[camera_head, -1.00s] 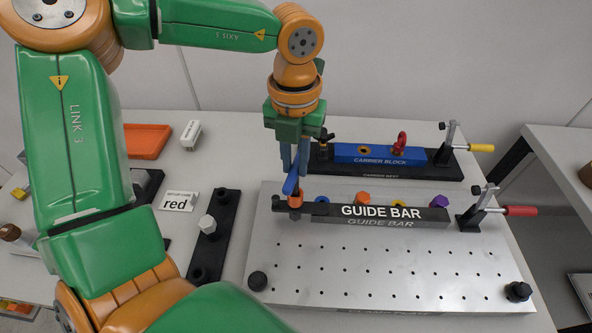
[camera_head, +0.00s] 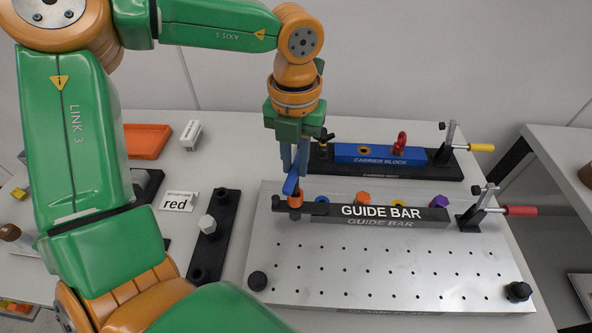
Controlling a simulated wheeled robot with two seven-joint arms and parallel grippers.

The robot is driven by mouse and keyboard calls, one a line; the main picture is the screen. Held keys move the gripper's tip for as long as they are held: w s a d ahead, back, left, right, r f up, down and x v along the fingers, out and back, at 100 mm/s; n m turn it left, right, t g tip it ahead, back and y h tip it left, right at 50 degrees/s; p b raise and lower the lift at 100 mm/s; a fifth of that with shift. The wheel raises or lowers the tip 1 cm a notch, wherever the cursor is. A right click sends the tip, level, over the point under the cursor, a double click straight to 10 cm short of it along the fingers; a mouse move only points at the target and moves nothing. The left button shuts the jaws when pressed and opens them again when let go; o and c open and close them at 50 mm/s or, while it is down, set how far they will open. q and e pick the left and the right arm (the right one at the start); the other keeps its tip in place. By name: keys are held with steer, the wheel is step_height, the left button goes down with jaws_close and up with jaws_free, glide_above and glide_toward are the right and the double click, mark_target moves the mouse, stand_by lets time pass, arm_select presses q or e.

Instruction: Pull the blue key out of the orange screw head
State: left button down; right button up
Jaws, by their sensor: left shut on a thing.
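The blue key (camera_head: 289,186) is held in my left gripper (camera_head: 294,172), which is shut on it. The screw head stands at the left end of the black guide bar (camera_head: 330,212), on the silver clamp plate (camera_head: 390,265). My right gripper is not in view.
Behind the guide bar stands the blue carrier block (camera_head: 348,152) in its black nest, with a red ring on top. Clamps with a red handle (camera_head: 520,211) and a yellow handle (camera_head: 481,148) stand at the right. A black strip with a white hex piece (camera_head: 207,224) lies left of the plate.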

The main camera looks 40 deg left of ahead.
arm_select(q)
steer(key=shift+r, duration=0.15)
stand_by(0.4)
steer(key=shift+r+p, duration=1.9)
steer(key=shift+r, duration=0.85)
steer(key=shift+f, duration=0.15)
